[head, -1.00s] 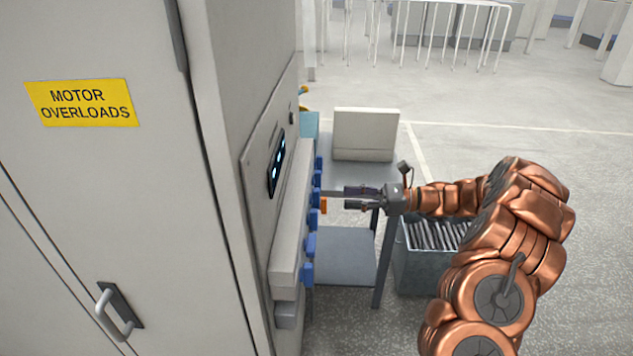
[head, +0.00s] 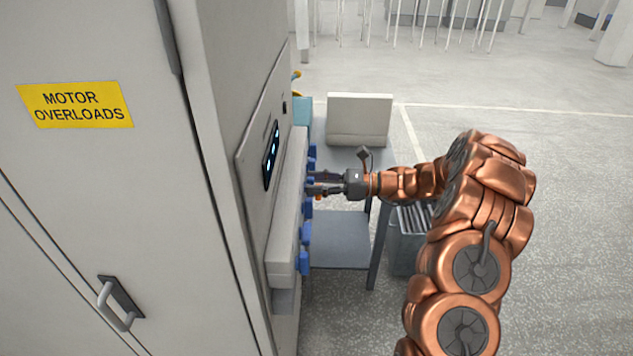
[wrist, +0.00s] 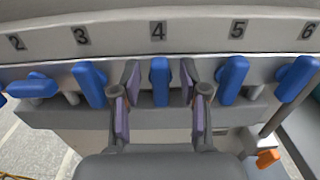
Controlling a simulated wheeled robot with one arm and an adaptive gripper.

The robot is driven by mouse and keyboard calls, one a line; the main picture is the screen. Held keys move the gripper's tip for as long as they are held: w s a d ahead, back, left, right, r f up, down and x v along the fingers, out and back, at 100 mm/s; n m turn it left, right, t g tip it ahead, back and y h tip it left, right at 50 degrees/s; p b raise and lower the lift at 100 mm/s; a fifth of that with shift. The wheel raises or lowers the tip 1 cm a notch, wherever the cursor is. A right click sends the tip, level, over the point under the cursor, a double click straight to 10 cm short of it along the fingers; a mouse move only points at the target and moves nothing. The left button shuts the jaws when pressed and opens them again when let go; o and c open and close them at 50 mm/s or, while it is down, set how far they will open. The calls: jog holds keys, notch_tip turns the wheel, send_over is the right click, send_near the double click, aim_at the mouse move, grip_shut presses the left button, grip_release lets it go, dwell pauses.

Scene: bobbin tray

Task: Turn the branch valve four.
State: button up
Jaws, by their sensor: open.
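A row of blue valve handles runs along the panel under number labels. The handle of valve four (wrist: 159,82) stands upright below the label "4" in the wrist view. My gripper (wrist: 160,92) is open, with one finger on each side of that handle. Gaps show between the handle and both fingers. In the head view my gripper (head: 312,182) reaches the handle row from the right; the handle between its fingers cannot be made out there.
The neighbouring handles three (wrist: 89,84) and five (wrist: 232,80) stand close outside my fingers. Handle two (wrist: 33,86) lies sideways. An orange piece (wrist: 268,158) is at lower right. A grey cart (head: 340,240) and a metal bin (head: 405,250) stand beyond the panel.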

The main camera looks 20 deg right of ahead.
jog(key=shift+c, duration=0.2)
grip_shut()
jog(key=shift+f+b, duration=0.1)
jog(key=shift+b, duration=0.3)
jog(key=n+b, duration=0.6)
jog(key=b, duration=0.2)
jog(key=s+f+n+b, duration=0.1)
jog(key=n+b, duration=0.5)
jog(key=b, duration=0.3)
jog(key=n+b, duration=0.5)
jog(key=b, duration=0.4)
jog(key=shift+s+a+f+n, duration=0.2)
jog(key=shift+s+f+n, duration=0.05)
jog(key=shift+n, duration=0.15)
